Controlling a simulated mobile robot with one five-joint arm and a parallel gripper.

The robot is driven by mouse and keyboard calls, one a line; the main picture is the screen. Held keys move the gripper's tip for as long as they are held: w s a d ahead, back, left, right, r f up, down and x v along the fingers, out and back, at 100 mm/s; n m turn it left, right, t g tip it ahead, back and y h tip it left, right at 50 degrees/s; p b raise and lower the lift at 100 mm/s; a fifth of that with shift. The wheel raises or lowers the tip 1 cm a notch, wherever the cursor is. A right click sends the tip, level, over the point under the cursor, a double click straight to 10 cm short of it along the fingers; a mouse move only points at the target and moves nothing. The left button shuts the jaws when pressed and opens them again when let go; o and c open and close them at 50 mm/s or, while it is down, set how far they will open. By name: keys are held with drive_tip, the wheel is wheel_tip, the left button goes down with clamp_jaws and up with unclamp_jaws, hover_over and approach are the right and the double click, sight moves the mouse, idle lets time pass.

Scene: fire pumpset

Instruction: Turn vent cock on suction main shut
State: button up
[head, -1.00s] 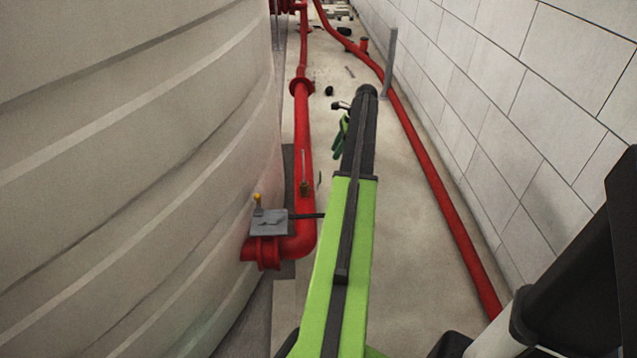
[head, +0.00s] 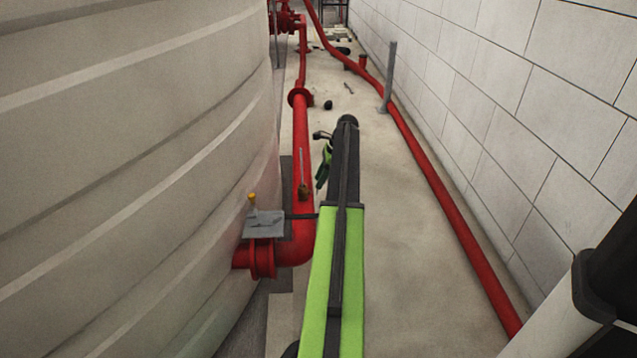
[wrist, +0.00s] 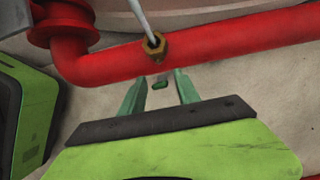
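The vent cock is a brass fitting (head: 304,191) on top of the red suction main (head: 302,135), with a thin grey lever rising from it in the picture. In the wrist view the brass body (wrist: 154,45) sits on the pipe, and the lever (wrist: 143,17) runs to the top edge. I cannot tell the lever's exact tilt. My gripper (head: 323,165) is to the right of the main in the head view. In the wrist view its two green fingers (wrist: 160,86) are apart with no part of the cock between them; the cock is just beyond the tips.
A grey plate (head: 265,224) with a yellow-topped fitting (head: 252,199) sits by the pipe flange at left. The large pale tank (head: 130,150) bounds the left side. A second red pipe (head: 440,190) runs along the block wall at right.

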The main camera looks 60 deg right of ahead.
drive_tip(key=c, duration=0.7)
clamp_jaws()
idle(0.4)
